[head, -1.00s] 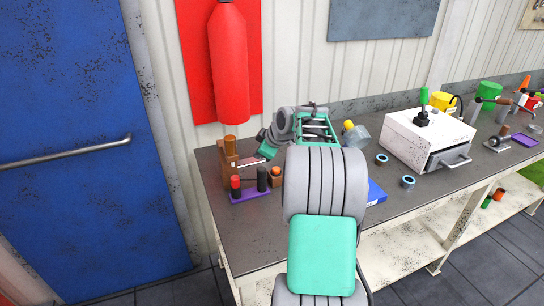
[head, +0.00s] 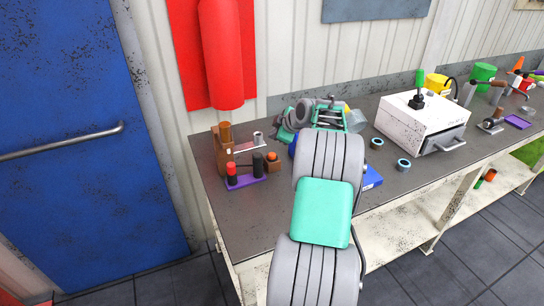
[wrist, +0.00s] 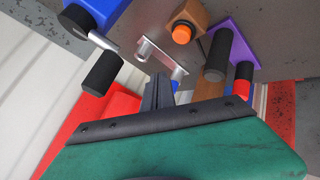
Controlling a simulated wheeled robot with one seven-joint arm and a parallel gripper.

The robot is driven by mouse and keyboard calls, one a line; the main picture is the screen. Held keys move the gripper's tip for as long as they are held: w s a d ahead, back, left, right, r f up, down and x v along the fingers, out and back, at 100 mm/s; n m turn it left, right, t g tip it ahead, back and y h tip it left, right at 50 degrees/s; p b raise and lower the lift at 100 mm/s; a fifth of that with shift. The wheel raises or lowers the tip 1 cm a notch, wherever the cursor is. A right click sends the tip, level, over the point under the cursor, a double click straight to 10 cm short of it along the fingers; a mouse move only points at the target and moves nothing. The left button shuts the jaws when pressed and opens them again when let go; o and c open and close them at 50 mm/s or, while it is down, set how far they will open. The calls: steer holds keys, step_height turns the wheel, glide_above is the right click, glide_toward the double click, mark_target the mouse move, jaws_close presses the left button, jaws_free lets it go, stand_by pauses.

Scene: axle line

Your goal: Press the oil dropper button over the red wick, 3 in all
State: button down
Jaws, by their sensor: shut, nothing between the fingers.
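The purple base (head: 247,182) near the table's left end carries a red-topped wick (head: 231,172) and a black post (head: 257,165). In the wrist view the red wick (wrist: 243,78) is at the right, beside the black post (wrist: 217,55). A brown stand (head: 223,155) behind them has a silver dropper arm (head: 250,148) reaching right; I cannot tell which post its end is over. The orange button (wrist: 181,33) tops a small brown block, also in the head view (head: 272,156). My gripper (wrist: 158,82) is shut and empty, its tips close to the silver arm in the picture.
A blue item with a black crank handle (wrist: 102,73) is at the wrist view's upper left. The red extinguisher (head: 222,55) hangs behind.

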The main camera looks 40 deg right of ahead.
steer(key=b, duration=0.2)
glide_above(274, 156)
step_height(274, 156, down, 5)
steer(key=shift+w+r, duration=0.1)
steer(key=shift+w, duration=0.05)
steer(key=shift+f+b, duration=0.35)
steer(key=shift+b, duration=0.05)
stand_by(1.4)
steer(key=shift+f+b, duration=0.45)
steer(key=shift+b, duration=0.3)
steer(key=shift+f+b, duration=0.55)
steer(key=shift+b, duration=0.05)
steer(key=shift+r, duration=0.1)
stand_by(0.5)
steer(key=shift+r, duration=0.9)
steer(key=shift+r+p, duration=0.1)
steer(key=shift+p, duration=0.2)
steer(key=shift+r+p, duration=0.95)
steer(key=shift+r, duration=1.45)
